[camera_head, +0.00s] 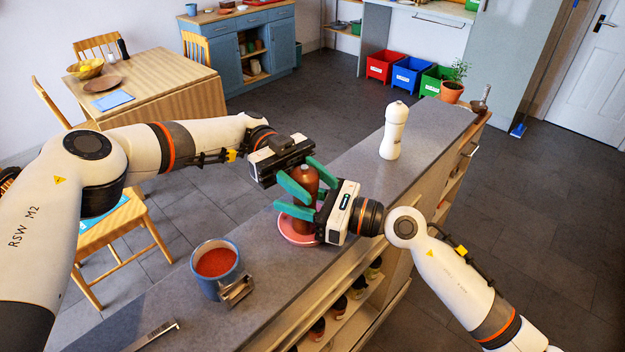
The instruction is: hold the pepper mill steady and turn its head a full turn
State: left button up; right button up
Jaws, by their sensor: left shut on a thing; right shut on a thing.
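The brown pepper mill (304,177) stands upright on the grey counter, at or on a round pink-red dish (292,236). My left gripper (311,184) reaches in from the left, its green fingers shut on the mill's upper part. My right gripper (298,210) reaches in from the right, its green fingers shut around the mill lower down. The fingers and the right gripper's body hide much of the mill's middle and base.
A white mill (393,133) stands farther back on the counter (440,128). A blue pot of red contents (216,262) stands nearer, beside a metal object (237,291). A potted plant (452,90) is at the far end. Counter between the two mills is clear.

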aim_at(312, 178)
dwell(0.5)
pick_arm(q)
jog(key=o, duration=1)
notch_tip(312, 178, up, 10)
